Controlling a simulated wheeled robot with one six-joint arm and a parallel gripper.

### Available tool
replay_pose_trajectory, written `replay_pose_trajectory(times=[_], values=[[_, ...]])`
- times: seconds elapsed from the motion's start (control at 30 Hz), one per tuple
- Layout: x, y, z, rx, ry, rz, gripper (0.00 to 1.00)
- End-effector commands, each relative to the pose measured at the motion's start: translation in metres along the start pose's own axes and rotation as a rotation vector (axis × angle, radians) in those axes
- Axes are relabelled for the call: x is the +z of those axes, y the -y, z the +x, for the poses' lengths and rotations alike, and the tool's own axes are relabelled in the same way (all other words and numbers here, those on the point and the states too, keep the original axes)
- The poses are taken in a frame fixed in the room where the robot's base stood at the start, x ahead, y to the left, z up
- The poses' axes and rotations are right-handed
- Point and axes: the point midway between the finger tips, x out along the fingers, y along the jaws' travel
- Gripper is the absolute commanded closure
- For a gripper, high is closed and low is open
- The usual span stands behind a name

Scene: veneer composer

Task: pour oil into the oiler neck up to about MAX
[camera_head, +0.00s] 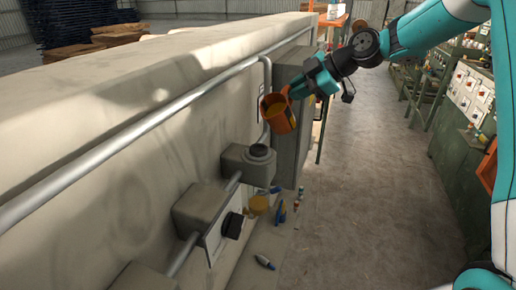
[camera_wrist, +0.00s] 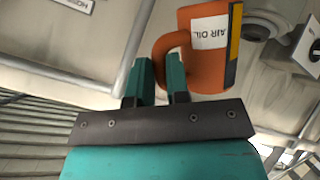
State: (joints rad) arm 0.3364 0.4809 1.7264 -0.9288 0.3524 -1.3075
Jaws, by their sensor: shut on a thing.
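My gripper (camera_head: 300,88) is shut on the handle of an orange jug (camera_head: 290,122). In the wrist view the jug (camera_wrist: 207,75) carries a white label reading "AIR OIL" and a yellow stripe. The jug is tilted, and yellowish oil shows inside its mouth. The oiler (camera_head: 240,170) is a grey box on the machine's side, with a dark round neck (camera_head: 259,151) on top. The jug hangs above the neck and slightly to its right, apart from it. I see no stream of oil. The MAX mark and the oil level in the neck cannot be made out.
A grey pipe (camera_head: 130,130) runs along the beige machine wall. A grey box with a black knob (camera_head: 232,225) sits nearer me. A yellow item (camera_head: 258,204), small bottles and a loose tool (camera_head: 265,262) are below. The floor aisle (camera_head: 360,200) to the right is clear.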

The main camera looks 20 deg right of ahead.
Motion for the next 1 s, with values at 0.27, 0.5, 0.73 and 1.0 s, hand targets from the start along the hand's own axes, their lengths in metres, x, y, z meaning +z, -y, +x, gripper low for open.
replay_pose_trajectory(times=[0.27,0.5,0.73,1.0], values=[[-0.0023,0.0011,-0.0004,0.006,0.008,-0.014,1.00],[-0.0040,0.0016,-0.0004,0.011,0.016,-0.026,1.00],[-0.0051,0.0021,-0.0004,0.015,0.024,-0.035,1.00],[-0.0067,0.0025,-0.0008,0.020,0.033,-0.048,1.00]])
